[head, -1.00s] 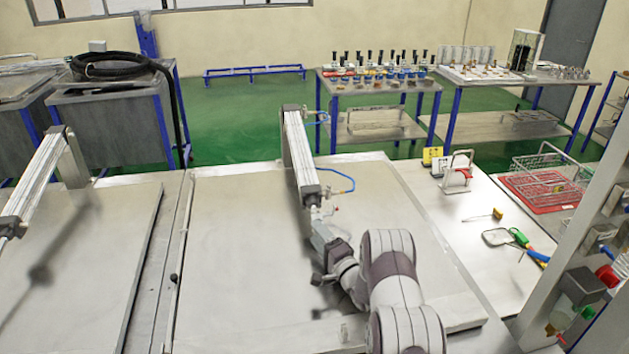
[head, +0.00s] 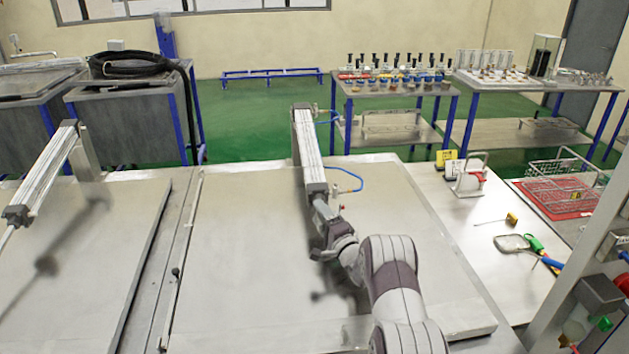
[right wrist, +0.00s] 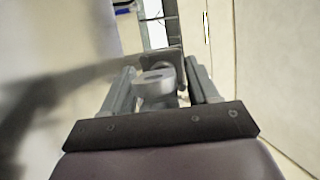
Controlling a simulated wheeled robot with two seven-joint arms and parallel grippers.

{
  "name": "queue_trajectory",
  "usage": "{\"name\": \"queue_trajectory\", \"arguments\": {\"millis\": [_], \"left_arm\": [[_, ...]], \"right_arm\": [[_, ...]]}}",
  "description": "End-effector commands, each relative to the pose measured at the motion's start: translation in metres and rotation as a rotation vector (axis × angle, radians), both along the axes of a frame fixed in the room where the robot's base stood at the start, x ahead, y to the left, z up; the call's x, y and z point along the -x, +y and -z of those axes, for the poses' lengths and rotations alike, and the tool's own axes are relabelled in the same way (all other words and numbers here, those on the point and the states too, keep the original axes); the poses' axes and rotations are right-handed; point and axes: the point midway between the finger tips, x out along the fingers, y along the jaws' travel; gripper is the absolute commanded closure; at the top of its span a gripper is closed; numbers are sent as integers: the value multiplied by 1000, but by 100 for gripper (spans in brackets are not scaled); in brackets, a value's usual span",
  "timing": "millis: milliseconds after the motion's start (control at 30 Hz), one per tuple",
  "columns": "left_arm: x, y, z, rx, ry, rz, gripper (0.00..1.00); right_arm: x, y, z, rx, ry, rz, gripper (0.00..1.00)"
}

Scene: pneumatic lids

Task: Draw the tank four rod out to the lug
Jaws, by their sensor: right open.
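A pale pneumatic cylinder (head: 309,150) slopes down over the broad grey lid (head: 240,260) in the middle of the head view. No tank number is readable. My right gripper (head: 322,208) is at the cylinder's near, lower end. In the right wrist view its two fingers (right wrist: 162,90) stand apart, one on each side of a round metal rod end (right wrist: 154,84). I cannot tell if they touch it. The gripper hides most of the rod in the head view. I cannot make out the lug clearly. My left gripper is not in view.
A second cylinder (head: 50,170) stands over the left lid (head: 70,260). A blue air hose (head: 348,182) loops beside the middle cylinder. The lid's left part is clear.

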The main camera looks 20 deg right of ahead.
Motion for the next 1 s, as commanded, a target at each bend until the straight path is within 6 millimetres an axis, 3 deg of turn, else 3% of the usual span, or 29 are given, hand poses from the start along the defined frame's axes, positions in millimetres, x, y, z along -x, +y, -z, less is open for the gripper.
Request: {"name": "queue_trajectory", "arguments": {"millis": [67,100,267,1000], "left_arm": [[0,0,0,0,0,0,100],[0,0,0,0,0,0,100],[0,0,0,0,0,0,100],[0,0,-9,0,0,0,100]], "right_arm": [[0,0,0,0,0,0,40],[0,0,0,0,0,0,47],[0,0,0,0,0,1,98],[14,3,4,0,6,1,98]]}}
